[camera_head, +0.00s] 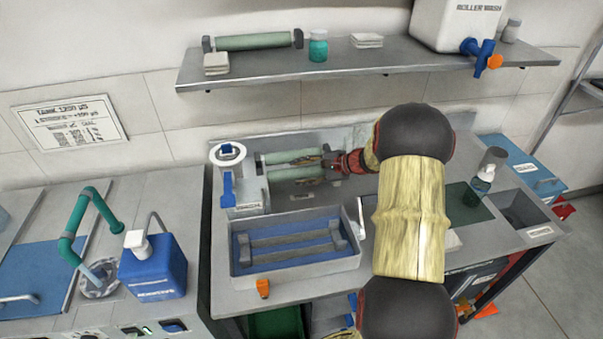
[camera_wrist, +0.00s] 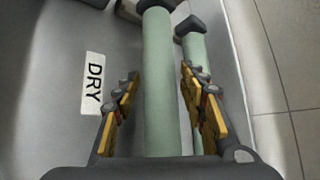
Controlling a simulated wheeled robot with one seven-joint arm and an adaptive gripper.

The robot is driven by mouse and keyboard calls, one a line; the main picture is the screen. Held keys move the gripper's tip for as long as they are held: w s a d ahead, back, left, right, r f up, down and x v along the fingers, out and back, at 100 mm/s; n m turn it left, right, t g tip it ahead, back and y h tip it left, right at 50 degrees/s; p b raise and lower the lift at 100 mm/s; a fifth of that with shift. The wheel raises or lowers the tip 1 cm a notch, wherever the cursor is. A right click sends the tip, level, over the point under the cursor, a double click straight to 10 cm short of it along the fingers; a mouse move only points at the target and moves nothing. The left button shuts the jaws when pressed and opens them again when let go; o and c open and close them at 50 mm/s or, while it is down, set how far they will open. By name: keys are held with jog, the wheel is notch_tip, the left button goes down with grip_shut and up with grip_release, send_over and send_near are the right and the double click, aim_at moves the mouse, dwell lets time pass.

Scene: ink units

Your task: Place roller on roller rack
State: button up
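Two green rollers lie side by side at the back of the metal counter, a far one (camera_head: 290,156) and a near one (camera_head: 290,173). In the wrist view one roller (camera_wrist: 160,85) runs between the fingers of my gripper (camera_wrist: 160,76), and the other roller (camera_wrist: 197,55) passes behind the right finger. My gripper is open, with a small gap on each side of the roller. A third green roller (camera_head: 252,41) with dark ends sits on the wall shelf. A blue-lined tray (camera_head: 238,280) holds grey bars; I cannot tell which support is the roller rack.
A DRY label (camera_wrist: 94,83) lies left of the rollers. A white-topped device with a blue handle (camera_head: 228,180) stands left of them. A pump bottle (camera_head: 482,182) is at right. The shelf (camera_head: 370,63) overhangs the counter and carries a white tank (camera_head: 455,25).

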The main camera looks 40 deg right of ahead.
jog(key=shift+o, duration=0.8)
jog(key=shift+s+d+r, duration=0.1)
jog(key=shift+s+r, duration=0.05)
jog(key=shift+r, duration=0.05)
jog(key=p+v, duration=0.3)
jog(key=v, duration=0.7)
jog(key=s+a+r+n+g, duration=0.3)
jog(key=a+r+n, duration=0.2)
jog(key=a, duration=0.7)
jog(key=s+a+r+n+g, duration=0.25)
jog(key=a+r+n, duration=0.3)
jog(key=a, duration=0.55)
jog(key=s+a+r+n+h, duration=0.2)
jog(key=s+a+n, duration=0.2)
jog(key=s, duration=0.4)
jog(key=s+a+r+n+h, duration=0.3)
jog(key=s+a+n, duration=0.2)
jog(key=s, duration=0.4)
jog(key=shift+s+a+r+t, duration=0.35)
jog(key=shift+a+t, duration=0.1)
jog(key=shift+a, duration=0.25)
